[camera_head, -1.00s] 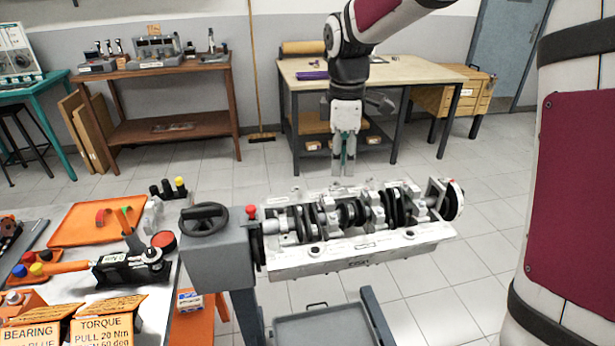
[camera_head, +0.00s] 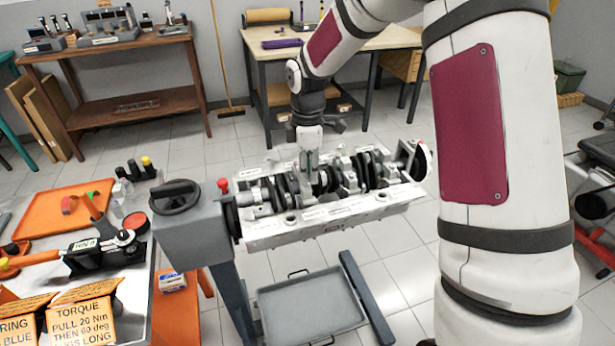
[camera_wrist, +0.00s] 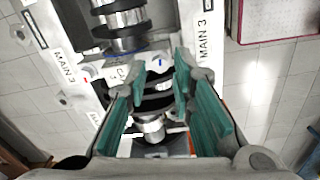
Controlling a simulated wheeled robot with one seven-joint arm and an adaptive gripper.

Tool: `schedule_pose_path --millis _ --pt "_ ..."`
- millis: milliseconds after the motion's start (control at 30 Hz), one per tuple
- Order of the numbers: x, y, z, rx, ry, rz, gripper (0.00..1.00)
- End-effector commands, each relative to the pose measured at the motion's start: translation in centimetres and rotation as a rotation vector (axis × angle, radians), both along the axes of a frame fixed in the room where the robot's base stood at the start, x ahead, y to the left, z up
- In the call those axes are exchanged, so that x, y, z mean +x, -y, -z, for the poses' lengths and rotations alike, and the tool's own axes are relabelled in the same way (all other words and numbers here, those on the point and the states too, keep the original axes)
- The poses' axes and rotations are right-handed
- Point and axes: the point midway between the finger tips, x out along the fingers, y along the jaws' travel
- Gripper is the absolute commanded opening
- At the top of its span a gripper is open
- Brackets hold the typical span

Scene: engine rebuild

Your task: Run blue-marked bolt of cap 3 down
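The engine block (camera_head: 335,224) lies on the stand with the crankshaft and main caps facing up. In the wrist view, cap 3 (camera_wrist: 115,70) is the grey piece between two MAIN 3 labels (camera_wrist: 209,30). A red mark (camera_wrist: 86,80) shows near its left end and a blue mark (camera_wrist: 161,62) near its right end. My gripper (camera_wrist: 160,72) points down at the block, its green-padded fingers apart with a gap between the tips. The tips are close to the blue-marked end. I cannot tell if they touch it; the bolt head there is not clear.
The stand's handwheel (camera_head: 176,196) and a red knob (camera_head: 223,184) are at the block's left. A tool bench (camera_head: 145,290) with an orange tray (camera_head: 62,213) and a torque wrench (camera_head: 100,252) is further left. A grey tray (camera_head: 311,306) sits below the block.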

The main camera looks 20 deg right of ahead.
Motion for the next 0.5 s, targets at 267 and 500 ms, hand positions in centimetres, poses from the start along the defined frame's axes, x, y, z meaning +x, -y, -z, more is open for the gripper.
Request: schedule_pose_path --millis 267,500 --pt "0.0 0.0 2.3 0.000 -0.001 0.001 0.23" --pt "0.0 0.0 2.5 0.000 0.000 0.001 0.23"
